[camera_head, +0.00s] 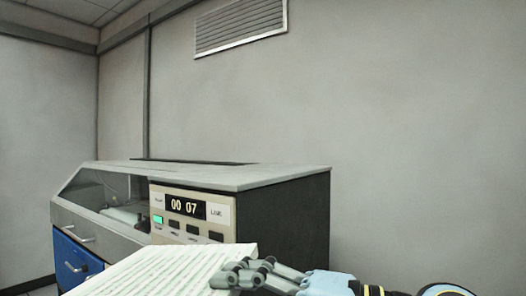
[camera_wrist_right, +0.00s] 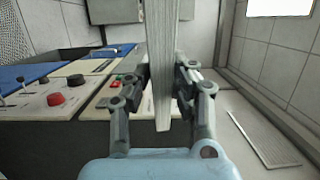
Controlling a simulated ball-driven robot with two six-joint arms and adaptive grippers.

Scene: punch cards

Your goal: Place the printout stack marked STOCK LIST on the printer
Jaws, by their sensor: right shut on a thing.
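The printer (camera_head: 290,215) is a grey cabinet with a flat pale top, a sloped clear cover at its left and a display reading 00 07. A stack of white printout paper with faint green lines (camera_head: 160,270) is in front of the printer at the bottom of the head view. My right gripper (camera_head: 243,273) is shut on the right edge of the stack. In the right wrist view the stack (camera_wrist_right: 162,55) appears edge-on between the fingers. I cannot read a STOCK LIST mark. My left gripper is not in view.
The printer's top is clear apart from a dark slot along its back. A blue drawer (camera_head: 78,262) is at its lower left. A wall vent (camera_head: 240,25) is high above. The right wrist view shows a control panel with a red knob (camera_wrist_right: 55,98).

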